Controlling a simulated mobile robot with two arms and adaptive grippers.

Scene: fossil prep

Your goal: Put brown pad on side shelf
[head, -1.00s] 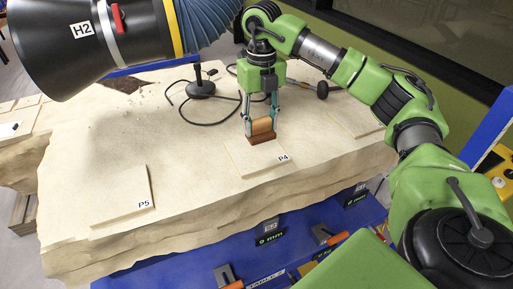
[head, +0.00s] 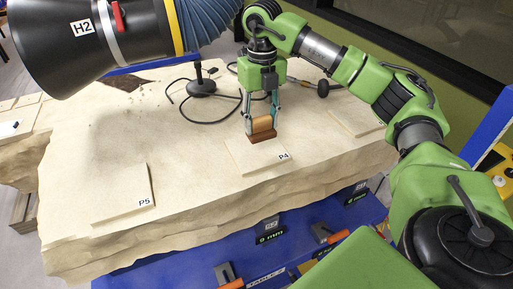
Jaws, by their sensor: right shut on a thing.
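The brown pad (head: 261,137) is a small reddish-brown block with a lighter tan rounded top. My right gripper (head: 261,118) is shut on its top part and holds it over the back part of the flat plate labelled P4 (head: 256,156). I cannot tell for certain whether the pad's underside touches the plate. My left gripper is not in view. I cannot make out a side shelf.
The plates lie on a large pale rock slab (head: 85,150), with plate P5 (head: 122,192) at the left. A black hood marked H2 (head: 70,50) hangs upper left. A black stand with cable (head: 203,88) is behind. Orange-handled tools (head: 332,238) lie on the blue table (head: 300,222).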

